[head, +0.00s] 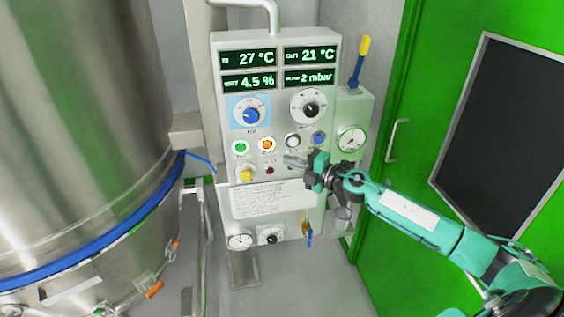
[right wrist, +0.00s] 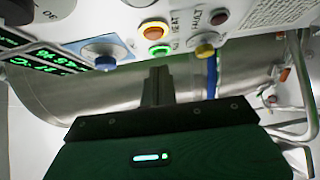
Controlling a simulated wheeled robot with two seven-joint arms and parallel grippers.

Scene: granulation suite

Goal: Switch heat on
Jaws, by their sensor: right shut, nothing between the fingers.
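The control panel (head: 224,110) stands upright in the middle of the head view. My right gripper (head: 288,160) is shut and empty, in front of the panel, below and right of the orange button. The right wrist view shows its closed fingers (right wrist: 157,76) apart from the buttons. My left gripper is out of view.
A yellow knob (head: 247,174) and small red lamp (head: 269,170) lie below the buttons, with dials (head: 250,113) above. A steel vessel (head: 75,120) fills the left. A green door (head: 415,115) is on the right.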

